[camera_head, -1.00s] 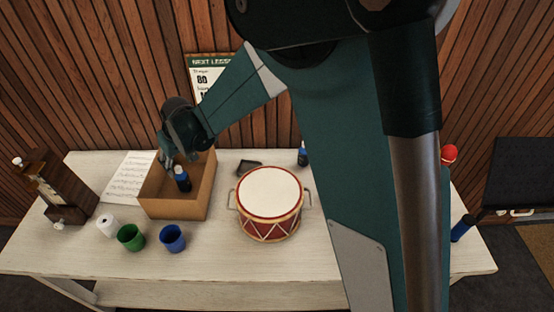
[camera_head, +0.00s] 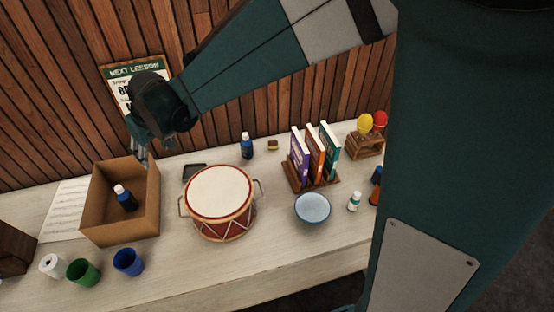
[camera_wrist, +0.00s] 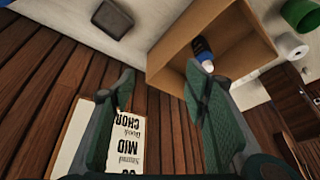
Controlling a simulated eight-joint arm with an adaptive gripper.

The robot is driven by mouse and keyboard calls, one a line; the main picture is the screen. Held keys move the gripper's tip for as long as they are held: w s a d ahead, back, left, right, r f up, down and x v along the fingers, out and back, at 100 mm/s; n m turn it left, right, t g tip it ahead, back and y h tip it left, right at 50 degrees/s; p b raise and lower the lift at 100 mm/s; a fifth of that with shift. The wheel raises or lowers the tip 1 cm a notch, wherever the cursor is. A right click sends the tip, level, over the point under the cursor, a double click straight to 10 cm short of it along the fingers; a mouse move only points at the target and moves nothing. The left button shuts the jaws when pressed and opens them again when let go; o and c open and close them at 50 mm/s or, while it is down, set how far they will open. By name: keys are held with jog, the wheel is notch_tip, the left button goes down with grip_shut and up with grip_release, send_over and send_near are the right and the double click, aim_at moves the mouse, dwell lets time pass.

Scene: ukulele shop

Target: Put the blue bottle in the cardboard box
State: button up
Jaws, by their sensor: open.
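In the wrist view the same bottle (camera_wrist: 201,50) shows inside the box (camera_wrist: 242,51), partly hidden by a finger. My gripper (camera_head: 141,155) is over the box's back right edge, with its fingers apart and empty. In the wrist view its two fingers (camera_wrist: 162,92) show a clear gap. A second dark blue bottle (camera_head: 246,148) with a white cap stands at the back of the table, right of the box.
A red drum (camera_head: 222,230) stands right of the box, with a dark tray (camera_head: 194,172) behind it. Blue (camera_head: 128,262) and green (camera_head: 82,271) cups and a white roll (camera_head: 51,265) stand in front. Books (camera_head: 314,158), a bowl (camera_head: 312,208) and maracas (camera_head: 366,124) are at right.

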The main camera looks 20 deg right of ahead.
jog(key=s+d+r+m+t, duration=0.1)
jog(key=s+d+r, duration=0.2)
jog(key=d, duration=0.5)
jog(key=s+d+r+m+h, duration=0.1)
jog(key=s+d+r, duration=0.2)
jog(key=d, duration=0.5)
jog(key=s+d+r+m+t, duration=0.1)
jog(key=s+d+r, duration=0.2)
jog(key=d, duration=0.5)
jog(key=s+d+f+m+t+h, duration=0.1)
jog(key=s+d+m, duration=0.3)
jog(key=s+d, duration=1.2)
jog(key=shift+s+d+h, duration=0.4)
jog(key=shift+d+h, duration=0.1)
jog(key=shift+h, duration=0.1)
